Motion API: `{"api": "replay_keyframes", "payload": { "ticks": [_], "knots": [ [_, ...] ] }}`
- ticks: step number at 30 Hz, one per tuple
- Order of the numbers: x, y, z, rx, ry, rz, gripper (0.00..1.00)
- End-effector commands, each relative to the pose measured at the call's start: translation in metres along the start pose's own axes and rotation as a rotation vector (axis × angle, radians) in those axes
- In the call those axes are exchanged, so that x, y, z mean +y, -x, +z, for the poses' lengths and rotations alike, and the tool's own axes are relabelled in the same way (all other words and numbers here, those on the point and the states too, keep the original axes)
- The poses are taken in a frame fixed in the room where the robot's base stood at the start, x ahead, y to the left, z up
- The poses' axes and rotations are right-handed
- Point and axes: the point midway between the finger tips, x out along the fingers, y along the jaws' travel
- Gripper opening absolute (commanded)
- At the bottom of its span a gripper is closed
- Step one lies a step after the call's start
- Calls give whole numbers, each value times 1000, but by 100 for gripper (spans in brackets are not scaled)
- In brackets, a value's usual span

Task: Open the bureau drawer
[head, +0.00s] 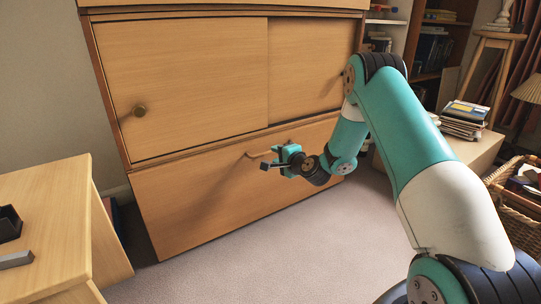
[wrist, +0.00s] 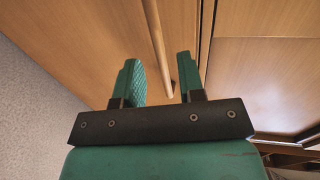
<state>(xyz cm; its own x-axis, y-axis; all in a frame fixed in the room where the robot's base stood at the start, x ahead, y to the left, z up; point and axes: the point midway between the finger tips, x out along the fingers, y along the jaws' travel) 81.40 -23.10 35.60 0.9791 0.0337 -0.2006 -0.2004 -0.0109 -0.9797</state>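The wooden bureau's wide lower drawer front (head: 200,196) shows below the sliding doors and looks closed in the head view. Its bar handle (head: 256,154) is partly hidden behind my gripper (head: 271,158), which is at the drawer front's upper part. In the wrist view, the round wooden handle bar (wrist: 156,40) runs between the two green fingers of my gripper (wrist: 158,80). The fingers are apart, with a visible gap on each side of the bar. I cannot tell exactly how deep the bar sits between them.
Sliding doors with a round knob (head: 140,111) are above the drawer. A wooden desk (head: 45,215) stands at the left front. A low table with books (head: 463,118) and a wicker basket (head: 515,206) are at the right. Carpet (head: 270,250) before the drawer is clear.

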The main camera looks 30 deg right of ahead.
Motion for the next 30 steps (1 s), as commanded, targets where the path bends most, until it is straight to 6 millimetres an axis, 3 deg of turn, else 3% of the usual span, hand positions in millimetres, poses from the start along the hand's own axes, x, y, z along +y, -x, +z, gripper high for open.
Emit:
{"api": "replay_keyframes", "payload": {
  "ticks": [3, 9, 20, 24, 25, 30],
  "knots": [
    [2, -24, 1, 0, 2, -3, 36],
    [2, -45, 0, 0, -1, 0, 36],
    [1, -49, 0, 2, -3, 2, 36],
    [1, -48, 0, 2, -3, 2, 4],
    [1, -48, 0, 2, -3, 2, 0],
    [1, -48, -1, 2, -3, 2, 0]
  ]
}}
